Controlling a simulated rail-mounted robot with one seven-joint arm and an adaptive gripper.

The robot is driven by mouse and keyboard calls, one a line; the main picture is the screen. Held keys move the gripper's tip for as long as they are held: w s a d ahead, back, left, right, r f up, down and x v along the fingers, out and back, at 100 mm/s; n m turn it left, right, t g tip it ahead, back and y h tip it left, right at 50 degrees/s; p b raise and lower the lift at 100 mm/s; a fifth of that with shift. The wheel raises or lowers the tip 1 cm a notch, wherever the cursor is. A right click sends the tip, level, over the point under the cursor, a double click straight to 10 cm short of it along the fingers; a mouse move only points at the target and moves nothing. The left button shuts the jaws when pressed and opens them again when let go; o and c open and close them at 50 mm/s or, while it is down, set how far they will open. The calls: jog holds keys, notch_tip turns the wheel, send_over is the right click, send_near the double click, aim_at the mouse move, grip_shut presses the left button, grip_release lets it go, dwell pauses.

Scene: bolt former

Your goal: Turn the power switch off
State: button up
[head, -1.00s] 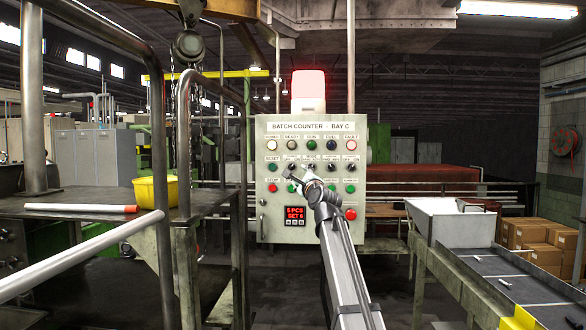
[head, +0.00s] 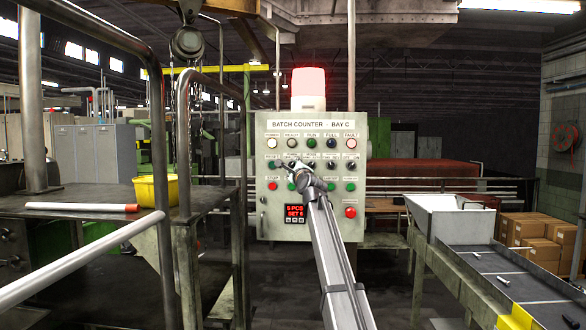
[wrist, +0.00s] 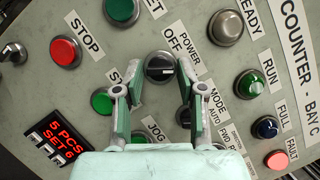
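The power switch (wrist: 160,68) is a round black knob with a pale pointer line, labelled POWER and OFF, in the upper middle of the wrist view. Its pointer lies roughly level in that view, its right end toward the labels. My gripper (wrist: 159,78) is open, with one fingertip on each side of the knob. A gap shows between the fingertips, and I cannot tell whether either touches the knob. In the head view my gripper (head: 285,165) is in front of the middle knob row of the control panel (head: 340,222), hiding part of that row.
Green buttons (wrist: 122,10) and a red STOP button (wrist: 66,52) are close by on the panel. A red display (head: 295,210) reads 5 PCS SET 6. A red beacon (head: 308,82) glows on top. A railing (head: 185,150) stands left, a conveyor (head: 500,275) right.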

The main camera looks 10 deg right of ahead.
grip_shut()
jog(key=shift+n, duration=0.5)
jog(key=n, duration=0.2)
jog(key=n+g, duration=0.2)
jog(key=n, duration=0.1)
jog(key=shift+r+n+y, duration=0.3)
jog(key=shift+r+y, duration=0.05)
jog(key=shift+y, duration=0.05)
jog(key=n+g+h, duration=0.1)
jog(key=n+g, duration=0.1)
jog(key=n, duration=0.2)
jog(key=shift+r+n, duration=0.15)
jog(key=shift+n, duration=0.15)
jog(key=o, duration=0.6)
grip_release()
